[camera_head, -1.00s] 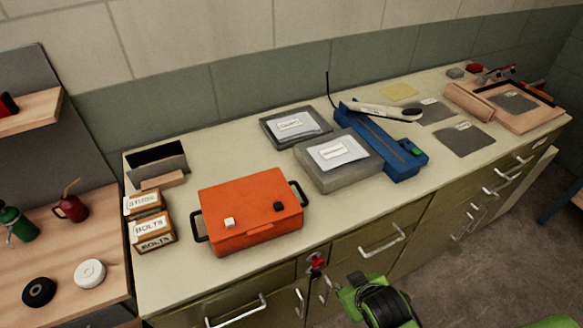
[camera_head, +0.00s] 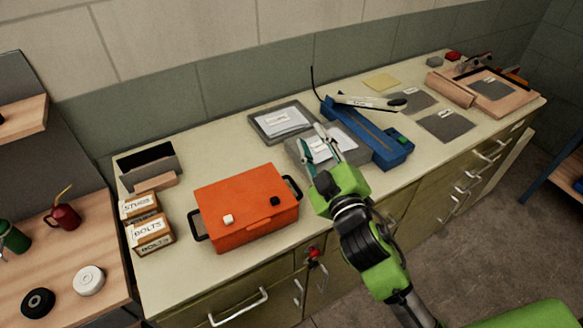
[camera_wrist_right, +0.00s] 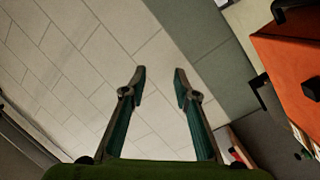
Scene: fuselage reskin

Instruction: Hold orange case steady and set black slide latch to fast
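The orange case (camera_head: 247,205) sits on the counter with a black handle at each end. On its top are a white slide latch (camera_head: 228,218) at the left and a black slide latch (camera_head: 274,201) at the right. I cannot tell the latch settings or read any marks. My right gripper (camera_head: 313,146) is open and empty, raised to the right of the case and in front of the grey boxes. In the right wrist view its fingers (camera_wrist_right: 158,76) are spread apart, and the case (camera_wrist_right: 290,75) shows at the right edge. My left gripper is not in view.
Cardboard boxes (camera_head: 150,232) labelled BOLTS and STUDS stand close left of the case. Grey boxes with papers (camera_head: 283,122) and a blue tool (camera_head: 368,135) lie to the right. The counter in front of the case is narrow.

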